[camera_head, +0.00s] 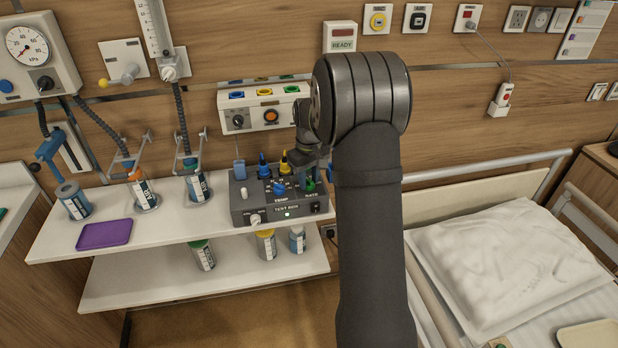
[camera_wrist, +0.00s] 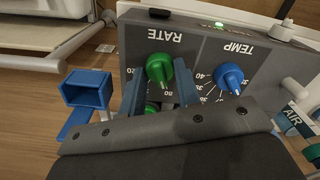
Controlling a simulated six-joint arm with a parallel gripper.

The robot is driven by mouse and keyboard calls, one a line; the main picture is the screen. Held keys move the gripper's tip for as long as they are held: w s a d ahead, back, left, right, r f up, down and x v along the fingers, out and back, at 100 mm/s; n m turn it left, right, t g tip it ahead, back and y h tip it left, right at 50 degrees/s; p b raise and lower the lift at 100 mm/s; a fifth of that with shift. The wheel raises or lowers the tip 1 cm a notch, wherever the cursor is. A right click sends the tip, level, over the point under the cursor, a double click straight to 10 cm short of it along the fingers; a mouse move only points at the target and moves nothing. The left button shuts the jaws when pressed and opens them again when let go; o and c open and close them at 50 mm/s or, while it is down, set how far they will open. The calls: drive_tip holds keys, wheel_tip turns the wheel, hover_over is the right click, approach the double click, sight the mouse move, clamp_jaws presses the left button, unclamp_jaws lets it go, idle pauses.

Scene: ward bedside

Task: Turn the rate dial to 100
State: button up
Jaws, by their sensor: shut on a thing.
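The grey test box (camera_head: 285,213) stands on the shelf in the head view. Its green rate dial (camera_head: 310,186) is at the right, and its blue temp dial (camera_head: 279,187) is left of it. In the wrist view the box appears upside down, with the rate dial (camera_wrist: 159,69) under the RATE label and the temp dial (camera_wrist: 229,77) to the right. My gripper (camera_wrist: 160,88) has its blue fingers on both sides of the rate dial, shut on it. The fingers hide part of the scale, so I cannot read the dial's setting. My arm hides the fingers in the head view.
Blue and yellow plugs (camera_head: 284,163) stand up at the box's back. A blue hollow block (camera_wrist: 87,90) is beside the box in the wrist view. A purple tray (camera_head: 104,234) and bottles (camera_head: 143,193) lie left along the shelf. A bed (camera_head: 510,255) stands right.

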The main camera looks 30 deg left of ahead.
sight(309, 180)
drive_tip(key=m, duration=0.4)
drive_tip(key=shift+m, duration=0.3)
drive_tip(key=m, duration=0.4)
drive_tip(key=shift+m, duration=0.3)
drive_tip(key=o, duration=1)
wheel_tip(309, 180, up, 18)
drive_tip(key=shift+f, duration=0.25)
drive_tip(key=shift+f, duration=0.1)
